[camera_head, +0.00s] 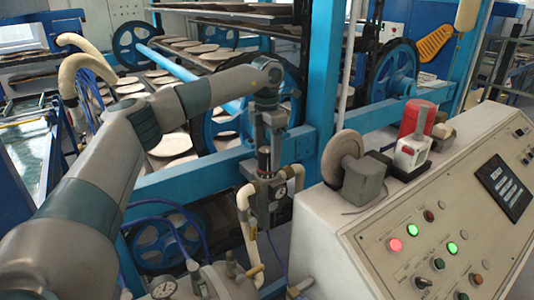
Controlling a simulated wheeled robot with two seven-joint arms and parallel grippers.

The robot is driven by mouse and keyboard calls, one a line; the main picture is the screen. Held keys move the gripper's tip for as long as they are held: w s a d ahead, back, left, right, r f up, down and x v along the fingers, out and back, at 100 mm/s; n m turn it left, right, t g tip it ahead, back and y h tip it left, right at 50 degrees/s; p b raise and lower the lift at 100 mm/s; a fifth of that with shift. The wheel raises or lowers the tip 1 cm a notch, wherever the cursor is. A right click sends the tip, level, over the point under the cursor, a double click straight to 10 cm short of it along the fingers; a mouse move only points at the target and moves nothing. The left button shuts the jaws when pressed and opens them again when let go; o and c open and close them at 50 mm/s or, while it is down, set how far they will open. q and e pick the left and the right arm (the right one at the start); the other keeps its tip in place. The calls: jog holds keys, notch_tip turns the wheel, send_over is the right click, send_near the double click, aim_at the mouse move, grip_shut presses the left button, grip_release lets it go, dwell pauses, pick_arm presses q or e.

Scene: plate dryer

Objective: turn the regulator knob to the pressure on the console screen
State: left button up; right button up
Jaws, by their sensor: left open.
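My left gripper (265,158) points down over the regulator (268,192), which is mounted by the blue frame post. The gripper is open. Its fingers are at the top of the regulator, where the knob is largely hidden; I cannot tell whether they touch it. A small round gauge (281,191) sits on the regulator, its reading too small to make out. The console screen (505,185) is a dark panel with several light lines on the sloped console at right, too small to read. My right gripper is not in view.
The beige console (345,222) fills the lower right, with lit buttons and knobs. A grey block with a round disc (342,157) and a red-and-white device (413,150) stand on its top. The blue post (322,70) is close to my gripper. Pale hoses (246,225) hang below.

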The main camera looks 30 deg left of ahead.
pick_arm(q)
jog(key=shift+c, duration=0.3)
jog(key=c, duration=1)
jog(key=shift+m, duration=0.3)
jog(key=shift+m+b, duration=0.45)
jog(key=shift+m, duration=2.25)
jog(key=o, duration=1.1)
jog(key=shift+c, duration=0.2)
